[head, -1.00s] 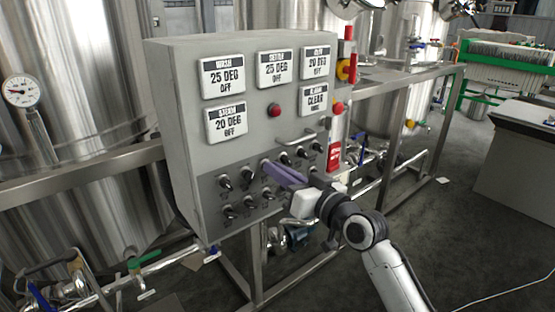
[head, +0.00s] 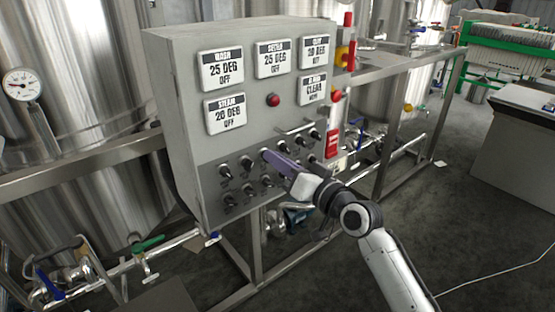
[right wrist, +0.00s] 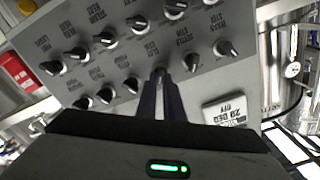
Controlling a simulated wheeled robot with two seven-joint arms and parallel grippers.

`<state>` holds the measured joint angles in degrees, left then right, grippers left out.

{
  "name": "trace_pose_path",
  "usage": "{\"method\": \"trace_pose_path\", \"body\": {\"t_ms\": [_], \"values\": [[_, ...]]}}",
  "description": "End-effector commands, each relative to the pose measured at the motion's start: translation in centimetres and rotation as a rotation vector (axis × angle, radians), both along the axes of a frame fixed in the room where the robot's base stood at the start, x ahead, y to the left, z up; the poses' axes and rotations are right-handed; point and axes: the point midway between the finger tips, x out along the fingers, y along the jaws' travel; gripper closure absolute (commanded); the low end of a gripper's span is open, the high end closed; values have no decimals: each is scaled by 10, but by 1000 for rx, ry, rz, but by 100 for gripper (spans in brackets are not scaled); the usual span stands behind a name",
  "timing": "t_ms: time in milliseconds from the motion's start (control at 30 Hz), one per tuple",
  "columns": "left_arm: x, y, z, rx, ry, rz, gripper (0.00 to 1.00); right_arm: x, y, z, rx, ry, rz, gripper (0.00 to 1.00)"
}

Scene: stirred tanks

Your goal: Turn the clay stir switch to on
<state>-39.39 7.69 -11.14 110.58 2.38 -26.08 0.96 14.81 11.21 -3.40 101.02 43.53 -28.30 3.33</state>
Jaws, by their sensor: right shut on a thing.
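The grey control panel (head: 185,110) carries two rows of black rotary switches on its sloped lower part. My right gripper (head: 268,156) reaches in from the right to the upper row, at the third switch from the left. The right wrist view shows its fingers (right wrist: 160,80) shut on a black switch knob (right wrist: 160,71); they hide most of it. The small labels there appear upside down, and I cannot read for certain which switch is the clay stir one. My left gripper is not in view.
Other knobs stand close on both sides, such as one knob (right wrist: 191,62) beside the fingers. A handle (head: 302,126) and a red button (head: 273,100) sit above. The wash display (head: 222,68) reads OFF.

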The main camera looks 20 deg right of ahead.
Motion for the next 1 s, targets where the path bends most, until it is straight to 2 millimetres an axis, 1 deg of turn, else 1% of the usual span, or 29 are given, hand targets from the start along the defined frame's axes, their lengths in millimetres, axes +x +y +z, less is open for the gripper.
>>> {"method": "trace_pose_path", "body": {"t_ms": [33,67,100,167,467,567,667,900,1000], "values": [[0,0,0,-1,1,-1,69,0,0,-1,3,3,1,100],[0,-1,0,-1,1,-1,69,0,0,-1,3,3,1,91],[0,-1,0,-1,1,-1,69,0,0,-1,3,3,1,84],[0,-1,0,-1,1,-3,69,0,0,-1,3,3,1,74],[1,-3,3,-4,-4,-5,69,-1,0,0,1,1,1,73],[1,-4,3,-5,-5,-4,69,-7,-3,-1,0,2,0,73],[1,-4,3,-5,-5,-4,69,-21,-8,-2,-2,3,0,73],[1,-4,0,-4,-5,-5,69,-66,-24,-2,-2,3,0,73],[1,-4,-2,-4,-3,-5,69,-81,-29,-3,-2,4,0,73]]}}
